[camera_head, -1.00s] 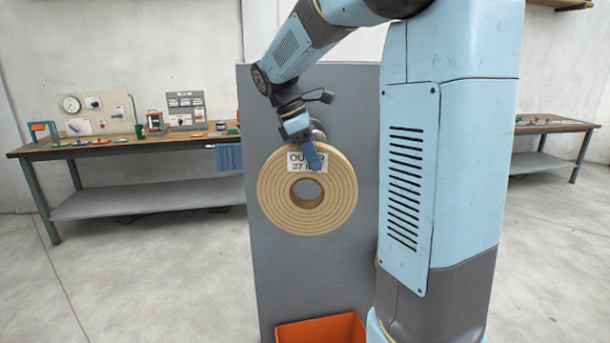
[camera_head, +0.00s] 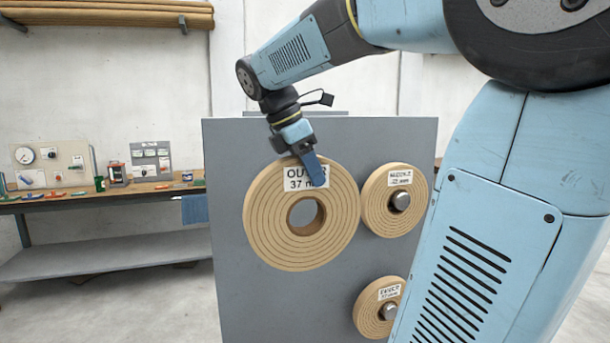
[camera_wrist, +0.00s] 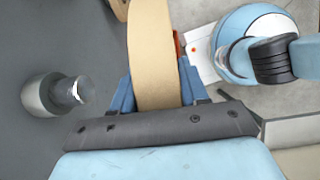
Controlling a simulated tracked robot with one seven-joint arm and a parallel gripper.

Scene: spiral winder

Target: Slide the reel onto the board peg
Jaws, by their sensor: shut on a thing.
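The large tan reel (camera_head: 262,225), labelled OUTER 37 mm, hangs upright in front of the grey board (camera_head: 228,270). My gripper (camera_head: 312,172) is shut on its top rim. In the wrist view the reel (camera_wrist: 152,50) sits edge-on between the two blue fingers (camera_wrist: 156,92). A metal board peg (camera_wrist: 62,94) sticks out from the board to the left of the reel in that view, with a clear gap between them. The reel is off this peg. In the head view I see no peg in the reel's hole; that peg is hidden there.
Two smaller labelled reels sit on metal pegs on the board's right side, one upper (camera_head: 376,212) and one lower (camera_head: 368,310), close beside the held reel. A workbench (camera_head: 100,200) with tools stands at the left. My column blocks the right side of the head view.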

